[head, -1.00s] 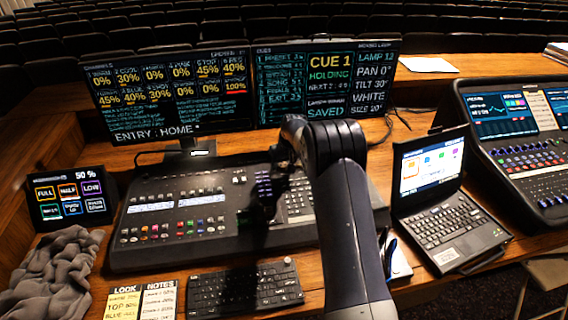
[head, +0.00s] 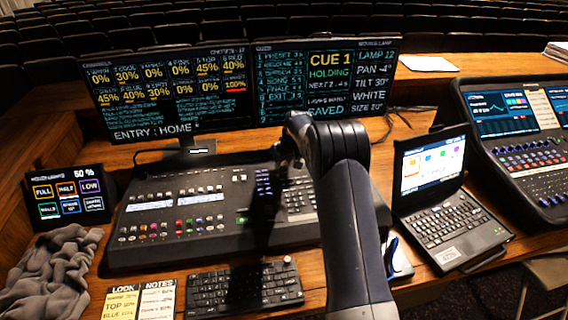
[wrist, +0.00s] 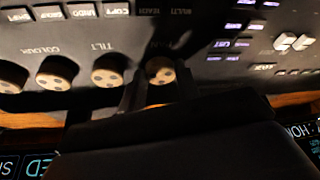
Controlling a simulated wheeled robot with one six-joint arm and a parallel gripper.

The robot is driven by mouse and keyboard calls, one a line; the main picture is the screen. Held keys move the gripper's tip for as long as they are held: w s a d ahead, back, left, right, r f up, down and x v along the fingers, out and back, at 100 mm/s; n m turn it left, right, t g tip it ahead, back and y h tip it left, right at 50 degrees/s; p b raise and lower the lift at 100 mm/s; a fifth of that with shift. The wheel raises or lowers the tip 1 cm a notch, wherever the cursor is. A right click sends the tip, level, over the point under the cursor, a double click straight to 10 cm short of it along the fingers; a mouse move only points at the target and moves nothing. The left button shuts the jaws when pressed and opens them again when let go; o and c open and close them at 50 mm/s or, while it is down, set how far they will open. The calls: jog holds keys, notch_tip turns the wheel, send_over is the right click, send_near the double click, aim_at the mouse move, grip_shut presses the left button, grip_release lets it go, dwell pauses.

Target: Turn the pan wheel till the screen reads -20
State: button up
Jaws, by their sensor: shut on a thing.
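The pan wheel (wrist: 160,69) is a small round knob with a pale, dark-spotted top in the wrist view. It stands at the end of a row, beside the wheel labelled TILT (wrist: 112,74). In the head view my arm hides the wheels and most of my gripper.
The lighting desk (head: 180,232) lies under my arm. A laptop (head: 437,200) stands close on the right, a keyboard (head: 245,288) in front. A small touch panel (head: 68,197) and a grey cloth (head: 55,265) are at the left.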

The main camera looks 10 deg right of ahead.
jog(key=n+y+b, duration=0.1)
jog(key=n, duration=0.2)
jog(key=shift+w+d+f, duration=0.1)
jog(key=shift+d, duration=0.05)
jog(key=shift+d+n+g+y+b, duration=0.1)
jog(key=shift+n+g+y+b, duration=0.4)
jog(key=shift+n, duration=1.1)
jog(key=shift+w, duration=0.1)
jog(key=o, duration=1)
jog(key=v, duration=1.1)
jog(key=shift+w+b, duration=0.2)
jog(key=shift+b, duration=0.2)
